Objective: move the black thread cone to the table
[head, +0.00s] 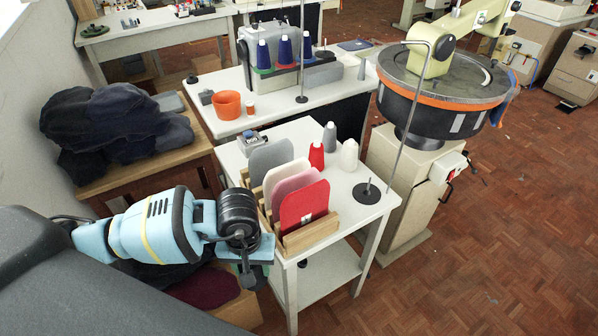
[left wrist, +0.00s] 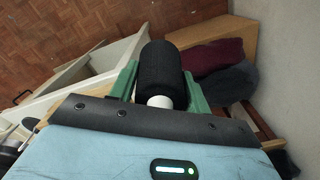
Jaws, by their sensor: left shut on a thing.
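My left gripper (left wrist: 160,88) is shut on the black thread cone (left wrist: 162,70), with a green finger on each side of it. A white end of the cone shows towards the gripper body. In the head view my left gripper (head: 250,274) hangs beside the front left edge of the white table (head: 345,212). The cone cannot be made out clearly there. The table bears a red cone (head: 316,157), a grey cone (head: 329,138) and a white cone (head: 348,156). My right gripper is not in view.
A wooden rack (head: 310,236) with upright coloured panels stands on the table near my left gripper. A black disc with a thin pin (head: 367,193) is at the table's right. Bare tabletop lies between it and the rack. A wooden bench (head: 150,168) with dark cloth is at left.

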